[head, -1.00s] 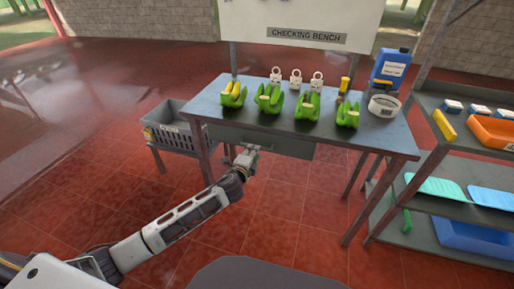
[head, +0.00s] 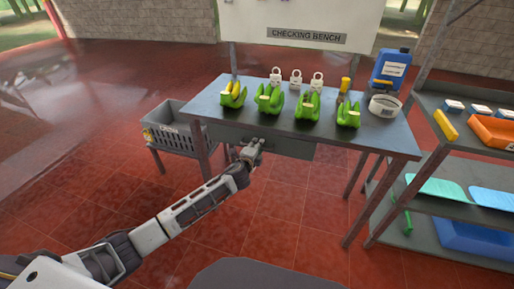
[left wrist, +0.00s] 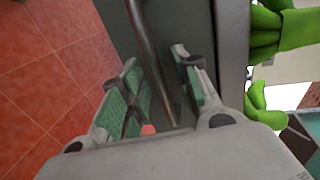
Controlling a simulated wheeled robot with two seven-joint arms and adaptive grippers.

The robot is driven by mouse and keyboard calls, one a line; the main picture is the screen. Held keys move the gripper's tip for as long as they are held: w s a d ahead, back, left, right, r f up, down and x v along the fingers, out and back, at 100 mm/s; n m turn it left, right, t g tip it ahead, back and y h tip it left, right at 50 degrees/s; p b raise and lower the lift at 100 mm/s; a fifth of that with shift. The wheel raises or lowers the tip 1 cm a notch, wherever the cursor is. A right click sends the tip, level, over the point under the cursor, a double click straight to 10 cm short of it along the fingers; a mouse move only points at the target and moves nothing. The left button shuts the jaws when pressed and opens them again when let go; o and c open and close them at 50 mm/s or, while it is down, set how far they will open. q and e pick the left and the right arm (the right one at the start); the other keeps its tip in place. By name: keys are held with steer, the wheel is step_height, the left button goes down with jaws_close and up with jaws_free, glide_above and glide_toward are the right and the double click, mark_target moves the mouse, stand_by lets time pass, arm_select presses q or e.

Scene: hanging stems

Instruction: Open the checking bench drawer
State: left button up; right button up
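The checking bench (head: 370,130) is a grey table under a sign reading CHECKING BENCH. Its drawer (head: 292,149) is a grey front under the tabletop and looks closed. My left gripper (head: 254,147) is at the drawer front and covers the handle in the head view. In the left wrist view the handle (left wrist: 148,40) is a dark bar running down between the two green-padded fingers of my left gripper (left wrist: 160,95). The fingers are apart, with gaps showing beside the bar. My right gripper is not in view.
Several green banana bunches (head: 270,99), white padlock-like items (head: 295,79), a blue jug (head: 390,69) and a round white dish (head: 384,105) stand on the bench. A grey crate (head: 172,131) is at left and a shelf rack (head: 430,160) at right. The floor in front is clear.

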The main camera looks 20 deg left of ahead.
arm_select(q)
jaws_close()
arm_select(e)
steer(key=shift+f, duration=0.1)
arm_select(q)
steer(key=shift+s, duration=0.1)
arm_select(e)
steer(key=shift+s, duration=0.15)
